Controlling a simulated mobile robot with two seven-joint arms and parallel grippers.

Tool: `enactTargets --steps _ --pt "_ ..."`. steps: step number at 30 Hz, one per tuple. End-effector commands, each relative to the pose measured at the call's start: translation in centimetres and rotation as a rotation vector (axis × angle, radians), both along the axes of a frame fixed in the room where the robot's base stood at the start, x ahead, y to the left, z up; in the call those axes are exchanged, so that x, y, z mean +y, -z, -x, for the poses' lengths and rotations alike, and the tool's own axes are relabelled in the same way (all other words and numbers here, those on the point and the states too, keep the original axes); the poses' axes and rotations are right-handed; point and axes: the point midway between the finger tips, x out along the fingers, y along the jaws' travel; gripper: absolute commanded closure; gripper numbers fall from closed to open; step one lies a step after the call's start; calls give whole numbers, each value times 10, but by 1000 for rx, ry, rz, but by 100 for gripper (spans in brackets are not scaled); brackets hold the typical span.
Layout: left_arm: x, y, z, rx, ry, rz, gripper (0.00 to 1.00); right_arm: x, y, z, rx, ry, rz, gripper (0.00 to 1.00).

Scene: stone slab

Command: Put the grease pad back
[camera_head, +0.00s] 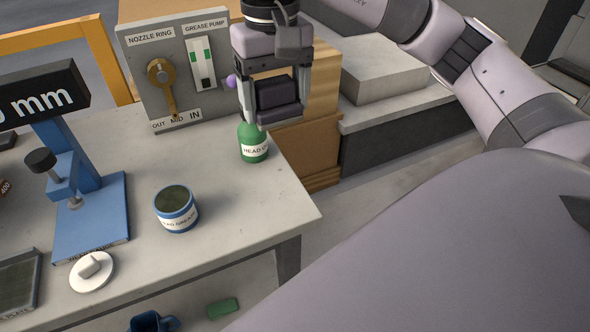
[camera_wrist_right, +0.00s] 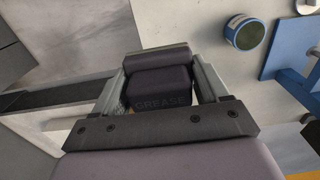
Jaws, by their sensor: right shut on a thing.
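The grease pad is a dark block (camera_head: 277,93) between the fingers of my right gripper (camera_head: 274,106). In the right wrist view the same dark block (camera_wrist_right: 160,87) shows, with the word GREASE on its near face. The gripper is shut on it, above the back right part of the workbench. A blue-rimmed tin labelled as grease (camera_head: 176,209), dark inside, stands upright on the bench in front of the gripper; it also shows in the right wrist view (camera_wrist_right: 245,31). My left gripper is in neither view.
A green bottle (camera_head: 254,146) stands just below my right gripper in the picture. Behind is the grease pump panel (camera_head: 149,50). A blue stand (camera_head: 95,220), white knobbed disc (camera_head: 92,271) and dark tray (camera_head: 18,285) are left. The bench's right front corner is clear.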

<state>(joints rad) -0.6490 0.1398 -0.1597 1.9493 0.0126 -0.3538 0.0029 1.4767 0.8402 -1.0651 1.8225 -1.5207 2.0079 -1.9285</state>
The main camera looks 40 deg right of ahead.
Motion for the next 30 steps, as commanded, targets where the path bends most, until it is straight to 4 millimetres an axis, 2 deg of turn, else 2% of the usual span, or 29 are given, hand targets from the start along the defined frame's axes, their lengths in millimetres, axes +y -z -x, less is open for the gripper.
enactTargets --steps 6,10,14,24,27,30 --pt "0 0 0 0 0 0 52 -3 -1 1 0 0 0 55" --pt "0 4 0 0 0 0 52 -3 13 1 2 -1 0 55" --pt "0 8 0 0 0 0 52 -3 39 2 7 0 0 55" --pt "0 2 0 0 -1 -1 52 -3 125 2 4 0 0 55" --pt "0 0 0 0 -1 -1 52 -3 143 2 3 -1 1 55" --pt "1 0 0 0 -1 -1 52 -3 152 1 0 1 0 55"
